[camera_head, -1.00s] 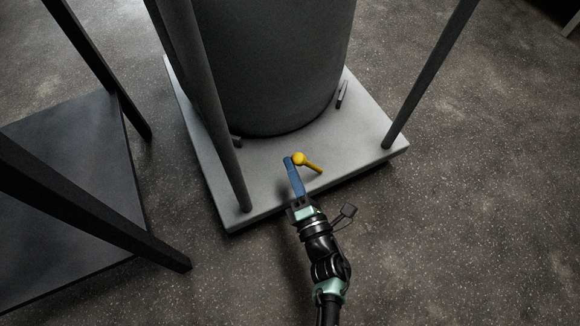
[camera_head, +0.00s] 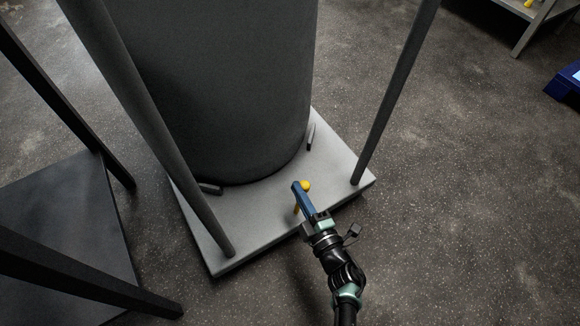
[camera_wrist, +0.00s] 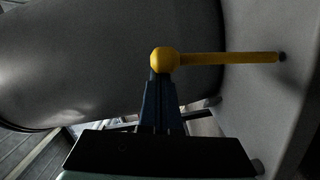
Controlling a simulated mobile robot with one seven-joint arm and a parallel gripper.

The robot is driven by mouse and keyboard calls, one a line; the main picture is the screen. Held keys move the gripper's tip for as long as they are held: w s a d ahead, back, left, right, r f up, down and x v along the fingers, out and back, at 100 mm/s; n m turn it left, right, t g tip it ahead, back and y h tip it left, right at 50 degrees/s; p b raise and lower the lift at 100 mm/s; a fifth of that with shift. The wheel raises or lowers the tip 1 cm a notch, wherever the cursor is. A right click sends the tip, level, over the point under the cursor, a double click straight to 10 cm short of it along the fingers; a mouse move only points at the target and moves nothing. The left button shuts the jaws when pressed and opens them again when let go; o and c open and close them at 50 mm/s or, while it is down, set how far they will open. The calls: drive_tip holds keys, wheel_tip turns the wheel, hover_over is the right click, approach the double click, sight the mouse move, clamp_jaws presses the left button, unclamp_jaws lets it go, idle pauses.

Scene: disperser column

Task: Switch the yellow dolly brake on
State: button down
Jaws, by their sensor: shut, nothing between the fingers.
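The yellow dolly brake is a lever with a round knob (camera_head: 306,185) and a thin bar, near the front edge of the grey dolly platform (camera_head: 240,245). In the head view the bar is partly hidden behind my gripper. In the wrist view the knob (camera_wrist: 164,60) is centred and the bar (camera_wrist: 230,58) runs right to a dark spot on the grey surface. My gripper (camera_head: 297,186) has its blue fingers shut and empty. Its tips (camera_wrist: 160,78) are right at the knob, appearing to touch it; exact contact is unclear.
A large grey drum (camera_head: 215,80) stands on the platform behind the brake. Grey posts rise at the left (camera_head: 150,125) and right (camera_head: 400,90). A dark framed platform (camera_head: 60,225) is at the left. Open floor (camera_head: 450,220) lies to the right.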

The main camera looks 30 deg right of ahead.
sight(302, 182)
drive_tip(key=shift+d+f+m+b, duration=0.2)
drive_tip(key=shift+d+m, duration=0.3)
drive_tip(key=shift+d, duration=0.4)
drive_tip(key=shift+d+f+m+b, duration=0.2)
drive_tip(key=shift+d+m, duration=0.3)
drive_tip(key=shift+d, duration=0.4)
drive_tip(key=shift+d+f+m+b, duration=0.2)
drive_tip(key=shift+d+m, duration=0.3)
drive_tip(key=shift+d, duration=0.4)
drive_tip(key=w+a+r+p, duration=0.2)
drive_tip(key=a+r, duration=0.1)
drive_tip(key=shift+a, duration=0.1)
drive_tip(key=s+p, duration=0.4)
drive_tip(key=s, duration=0.6)
drive_tip(key=shift+a, duration=0.2)
drive_tip(key=shift+s, duration=0.1)
